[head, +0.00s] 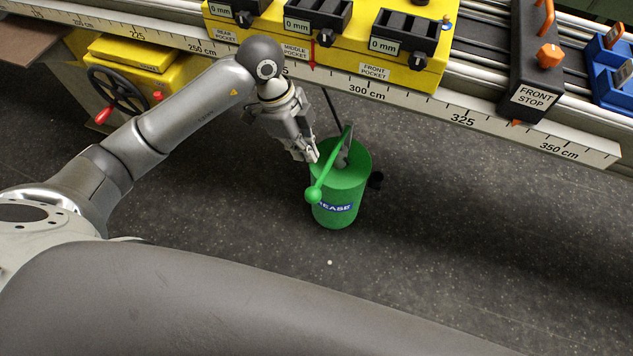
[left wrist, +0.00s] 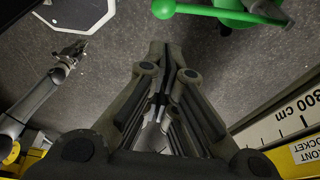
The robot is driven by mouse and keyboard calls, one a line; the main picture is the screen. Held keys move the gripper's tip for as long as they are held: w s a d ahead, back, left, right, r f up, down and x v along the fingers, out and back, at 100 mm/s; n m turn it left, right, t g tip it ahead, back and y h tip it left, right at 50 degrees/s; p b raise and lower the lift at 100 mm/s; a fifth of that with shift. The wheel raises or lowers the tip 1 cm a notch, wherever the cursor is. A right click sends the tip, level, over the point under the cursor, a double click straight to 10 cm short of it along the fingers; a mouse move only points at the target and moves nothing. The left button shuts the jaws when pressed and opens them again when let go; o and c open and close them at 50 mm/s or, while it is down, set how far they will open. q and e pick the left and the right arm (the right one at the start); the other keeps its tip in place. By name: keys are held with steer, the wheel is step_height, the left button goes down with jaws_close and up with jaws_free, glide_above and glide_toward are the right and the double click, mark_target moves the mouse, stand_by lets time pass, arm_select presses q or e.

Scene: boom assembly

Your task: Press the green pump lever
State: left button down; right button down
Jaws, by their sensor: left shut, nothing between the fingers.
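The green pump lever (head: 328,172) is a rod with a ball knob (head: 314,195) at its near end. It belongs to a green grease bucket (head: 346,205) standing on the floor. In the head view the lever slopes across the bucket's top, its knob over the near left edge. My left gripper (head: 312,157) is shut and empty, just left of the lever. In the left wrist view the lever (left wrist: 210,12) crosses the top, beyond the shut fingertips (left wrist: 166,48), with a visible gap. A small second gripper (left wrist: 74,50), apparently my right one, shows there; its jaw state is unclear.
A long measuring rail (head: 400,99) runs behind the bucket, with a yellow pocket block (head: 350,55) and a black front stop (head: 533,70) above it. A yellow unit with a black handwheel (head: 117,90) stands left.

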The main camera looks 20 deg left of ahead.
arm_select(q)
steer(key=shift+f, duration=0.15)
glide_toward(316, 192)
steer(key=d+f, duration=0.2)
steer(key=f, duration=0.1)
steer(key=d+f, duration=0.1)
steer(key=f, duration=0.1)
steer(key=shift+s, duration=0.15)
steer(key=shift+f, duration=0.65)
